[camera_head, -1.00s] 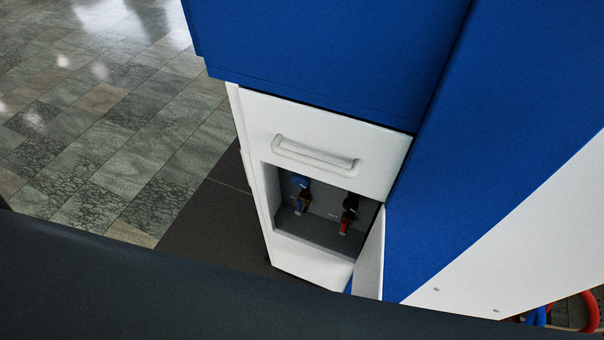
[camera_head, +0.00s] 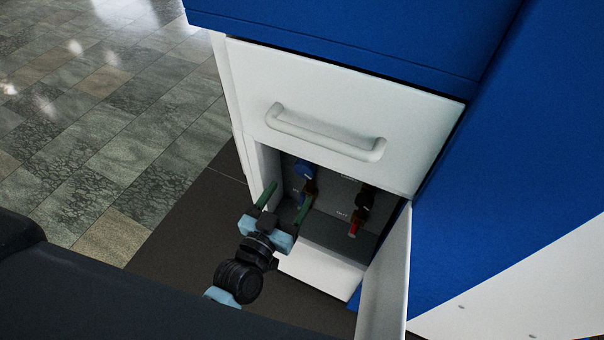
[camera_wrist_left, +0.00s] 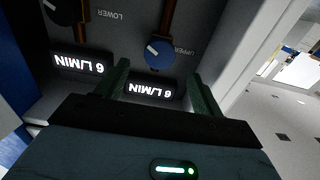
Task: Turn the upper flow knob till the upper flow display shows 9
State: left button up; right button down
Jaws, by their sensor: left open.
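The upper flow knob (camera_head: 304,170) is a blue dial inside the cabinet's open recess. In the left wrist view the blue knob (camera_wrist_left: 159,54) sits beside the "UPPER" label, its white pointer mark toward the picture's upper left. The upper display (camera_wrist_left: 153,91) is lit and upside down there; its digit, 6 or 9, is hard to tell. My left gripper (camera_head: 285,200) is open and empty at the recess mouth. Its fingers (camera_wrist_left: 159,70) stand apart on either side below the knob, not visibly touching it. My right gripper is out of view.
The dark lower knob (camera_wrist_left: 66,10) and its lit display (camera_wrist_left: 81,64) lie left of the upper ones in the wrist view. An open white door (camera_head: 388,275) flanks the recess on the right. A drawer handle (camera_head: 325,138) juts out above. Tiled floor (camera_head: 90,130) lies left.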

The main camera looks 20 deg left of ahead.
aim_at(303, 173)
pick_arm(q)
jog(key=w, duration=0.2)
jog(key=w+d, duration=0.1)
jog(key=w, duration=0.4)
jog(key=shift+w+d, duration=0.15)
jog(key=shift+d, duration=0.1)
jog(key=c, duration=1)
